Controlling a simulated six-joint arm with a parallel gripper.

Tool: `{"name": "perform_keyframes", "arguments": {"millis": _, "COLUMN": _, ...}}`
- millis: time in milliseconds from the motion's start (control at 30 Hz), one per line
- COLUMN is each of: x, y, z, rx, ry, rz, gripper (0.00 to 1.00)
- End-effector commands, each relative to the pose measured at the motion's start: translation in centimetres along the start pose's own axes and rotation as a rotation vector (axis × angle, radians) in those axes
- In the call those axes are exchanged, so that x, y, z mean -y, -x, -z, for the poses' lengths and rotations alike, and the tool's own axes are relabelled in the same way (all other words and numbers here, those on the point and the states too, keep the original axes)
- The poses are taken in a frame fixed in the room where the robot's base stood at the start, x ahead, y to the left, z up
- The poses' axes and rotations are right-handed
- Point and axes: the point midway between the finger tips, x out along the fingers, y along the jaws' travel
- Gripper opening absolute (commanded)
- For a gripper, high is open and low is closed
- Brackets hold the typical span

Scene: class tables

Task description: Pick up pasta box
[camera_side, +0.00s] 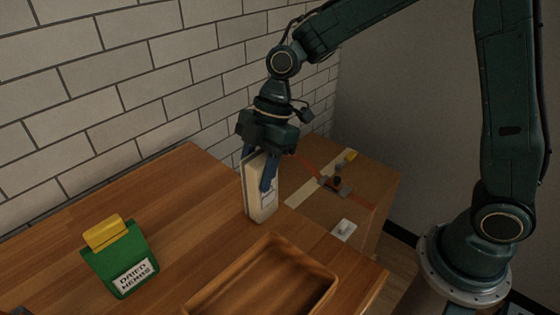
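A pale, narrow box (262,207), which I take to be the pasta box, stands upright near the back right edge of the wooden table. Its label is too small to read. My gripper (259,172) points down over it, with blue fingers on either side of its upper part. One finger lies across the face toward the camera; the other is mostly hidden behind the box's top left. I cannot tell whether the fingers press on the box or stand slightly apart from it. The box's base appears to be on the table.
An empty-looking wooden tray (322,283) is at the front. A cardboard box (372,196) with small items stands beyond the table's right edge. A brick wall runs behind.

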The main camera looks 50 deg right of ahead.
Motion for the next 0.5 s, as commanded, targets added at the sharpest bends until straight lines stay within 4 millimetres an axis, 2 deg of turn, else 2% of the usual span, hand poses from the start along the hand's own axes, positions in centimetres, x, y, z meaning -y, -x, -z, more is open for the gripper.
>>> {"name": "perform_keyframes", "arguments": {"millis": 67, "x": -0.02, "y": 0.04, "z": 0.03, "rx": -0.001, "ry": 0.001, "rz": -0.001, "gripper": 0.10}}
{"name": "perform_keyframes", "arguments": {"millis": 500, "x": -0.07, "y": 0.68, "z": 0.30, "rx": -0.001, "ry": 0.001, "rz": -0.002, "gripper": 0.10}}
